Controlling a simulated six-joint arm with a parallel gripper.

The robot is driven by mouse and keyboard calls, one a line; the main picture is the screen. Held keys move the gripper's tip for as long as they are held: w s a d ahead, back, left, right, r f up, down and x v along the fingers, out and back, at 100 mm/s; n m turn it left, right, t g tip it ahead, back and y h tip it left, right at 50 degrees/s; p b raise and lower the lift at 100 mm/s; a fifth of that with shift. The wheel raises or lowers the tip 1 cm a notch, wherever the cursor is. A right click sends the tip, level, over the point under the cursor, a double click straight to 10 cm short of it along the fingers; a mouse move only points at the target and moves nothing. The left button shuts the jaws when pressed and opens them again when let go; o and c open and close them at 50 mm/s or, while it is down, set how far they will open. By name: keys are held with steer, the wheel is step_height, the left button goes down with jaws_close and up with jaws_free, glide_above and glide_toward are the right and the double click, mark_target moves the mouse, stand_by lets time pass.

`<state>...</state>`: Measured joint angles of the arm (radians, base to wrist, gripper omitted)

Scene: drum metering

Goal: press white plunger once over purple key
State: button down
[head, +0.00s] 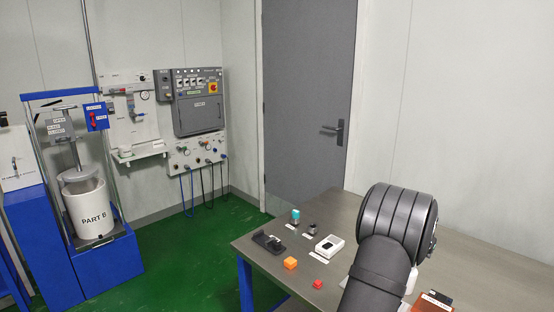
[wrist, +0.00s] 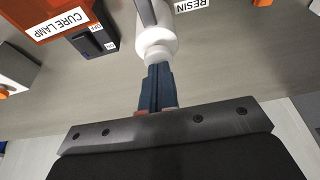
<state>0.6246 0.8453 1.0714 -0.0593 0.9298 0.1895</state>
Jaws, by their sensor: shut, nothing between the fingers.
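In the wrist view, a white rounded part (wrist: 157,42), which looks like the white plunger, stands just beyond my gripper (wrist: 157,70). The fingers are shut together with nothing between them. Their tips overlap its near edge in the picture; I cannot tell whether they touch it. A grey stem-like piece shows above it at the top edge. In the head view, a bit of white (head: 411,281) shows beside my arm and may be the same part. My arm hides the gripper there. I cannot make out a purple key in either view.
An orange box labelled CURE LAMP (wrist: 45,18) with a dark on/off switch (wrist: 95,40) lies left in the wrist view, and a RESIN label (wrist: 190,5) right.

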steer(key=shift+r, duration=3.45)
steer(key=shift+f, duration=2.8)
